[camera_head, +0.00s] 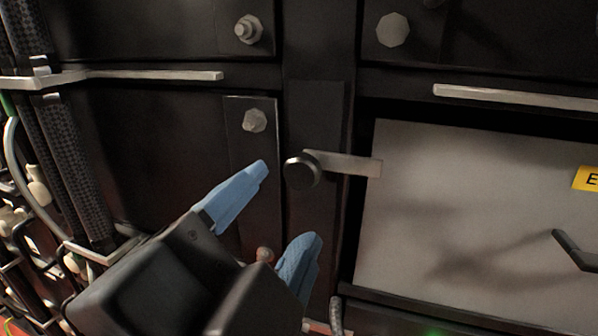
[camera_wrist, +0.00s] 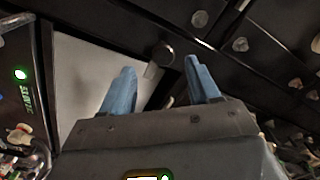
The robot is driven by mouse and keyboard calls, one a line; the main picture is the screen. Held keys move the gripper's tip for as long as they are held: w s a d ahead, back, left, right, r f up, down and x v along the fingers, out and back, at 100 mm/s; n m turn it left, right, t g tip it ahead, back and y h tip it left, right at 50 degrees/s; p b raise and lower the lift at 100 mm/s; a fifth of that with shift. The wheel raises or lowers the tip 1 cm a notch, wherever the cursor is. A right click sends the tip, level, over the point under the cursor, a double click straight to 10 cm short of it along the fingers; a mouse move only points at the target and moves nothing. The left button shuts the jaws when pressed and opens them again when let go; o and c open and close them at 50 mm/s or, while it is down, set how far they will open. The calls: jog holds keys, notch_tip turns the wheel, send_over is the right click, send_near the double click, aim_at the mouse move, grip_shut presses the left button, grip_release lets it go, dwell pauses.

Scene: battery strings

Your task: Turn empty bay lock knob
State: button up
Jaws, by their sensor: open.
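The lock knob (camera_head: 302,170) is a round black knob on the dark upright post between two bays. A flat metal latch bar (camera_head: 345,164) runs from it to the right, across the edge of the pale grey panel (camera_head: 450,220). My gripper (camera_head: 290,205) has blue fingertips spread apart, with nothing between them. It is below and to the left of the knob in the head view, not touching it as far as I can tell. In the wrist view the knob (camera_wrist: 163,53) shows beyond and between the blue fingertips, and the pale panel (camera_wrist: 85,80) lies to the left.
A black handle (camera_head: 575,250) and a yellow label (camera_head: 587,179) are on the pale panel. Metal bolts (camera_head: 254,121) stick out left of the knob. Metal rails (camera_head: 515,97) run across above. Cables and hoses (camera_head: 70,150) hang at the far left.

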aim_at(299, 177)
jog(key=shift+m, duration=0.3)
jog(key=x, duration=0.2)
jog(key=p+x, duration=0.1)
jog(key=x, duration=0.4)
jog(key=shift+w+d+r+p, duration=0.1)
jog(key=shift+w+r+p, duration=0.05)
jog(key=shift+r+p, duration=0.2)
jog(key=shift+c, duration=0.4)
jog(key=c, duration=0.9)
jog(key=shift+c, duration=0.2)
